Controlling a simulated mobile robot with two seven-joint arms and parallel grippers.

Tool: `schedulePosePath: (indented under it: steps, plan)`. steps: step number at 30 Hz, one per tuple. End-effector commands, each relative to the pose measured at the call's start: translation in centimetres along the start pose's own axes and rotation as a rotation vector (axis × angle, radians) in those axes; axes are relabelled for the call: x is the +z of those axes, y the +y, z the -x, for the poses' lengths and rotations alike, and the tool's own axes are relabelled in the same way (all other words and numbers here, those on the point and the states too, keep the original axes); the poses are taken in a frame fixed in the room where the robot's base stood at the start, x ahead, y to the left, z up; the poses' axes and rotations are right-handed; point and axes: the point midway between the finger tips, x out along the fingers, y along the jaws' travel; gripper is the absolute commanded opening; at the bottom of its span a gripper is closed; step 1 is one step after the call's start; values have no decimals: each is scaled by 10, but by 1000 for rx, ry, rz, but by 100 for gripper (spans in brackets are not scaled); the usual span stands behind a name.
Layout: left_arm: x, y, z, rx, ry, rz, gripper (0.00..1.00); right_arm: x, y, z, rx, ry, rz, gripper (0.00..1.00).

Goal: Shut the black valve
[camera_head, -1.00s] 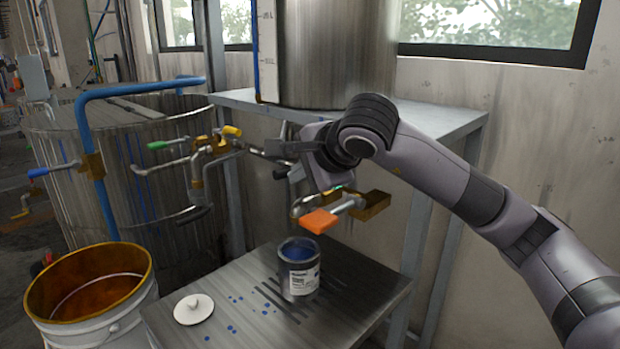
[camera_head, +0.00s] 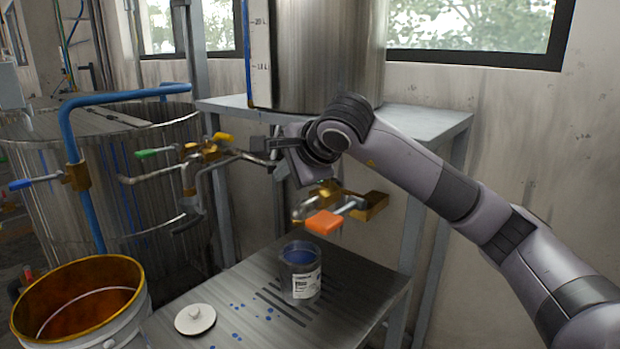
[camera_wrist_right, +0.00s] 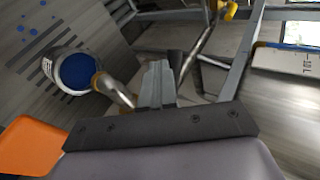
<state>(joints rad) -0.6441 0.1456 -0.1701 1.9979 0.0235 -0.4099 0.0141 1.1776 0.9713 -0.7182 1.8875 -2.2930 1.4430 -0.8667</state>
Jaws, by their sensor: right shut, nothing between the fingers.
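A dark, black-looking lever (camera_head: 188,223) hangs at the lower end of the brass and steel pipework, beside the big steel tank. I take it for the black valve's handle; it is small and hard to read against the tank. My right gripper (camera_head: 272,158) is shut and empty. It is in front of the shelf stand, up and right of the black lever and apart from it. In the right wrist view its fingers (camera_wrist_right: 163,72) are together, with a pipe on either side. The black lever cannot be made out there. My left gripper is out of view.
Nearby handles are yellow (camera_head: 224,138), green (camera_head: 155,153), blue (camera_head: 35,183) and orange (camera_head: 324,222). The orange one is just below my right wrist. An open paint can (camera_head: 300,285) and a white lid (camera_head: 195,319) sit on the metal table. A bucket (camera_head: 135,300) stands left.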

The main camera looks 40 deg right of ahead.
Motion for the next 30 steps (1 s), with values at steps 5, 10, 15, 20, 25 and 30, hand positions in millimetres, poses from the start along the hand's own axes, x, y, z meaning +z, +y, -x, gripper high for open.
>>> schedulePosePath:
  steps: [5,10,15,20,25,30]
  plan:
    - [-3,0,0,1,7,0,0,0,-6,-9,2,-3,0,0]
    - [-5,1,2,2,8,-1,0,-4,-15,-20,2,-1,-1,0]
    - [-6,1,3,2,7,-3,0,-9,-24,-31,2,0,-2,0]
    - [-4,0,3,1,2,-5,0,-16,-30,-41,2,2,-2,0]
    - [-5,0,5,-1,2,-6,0,-24,-36,-48,2,2,-2,0]
    - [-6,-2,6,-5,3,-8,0,-29,-40,-54,1,26,-19,0]
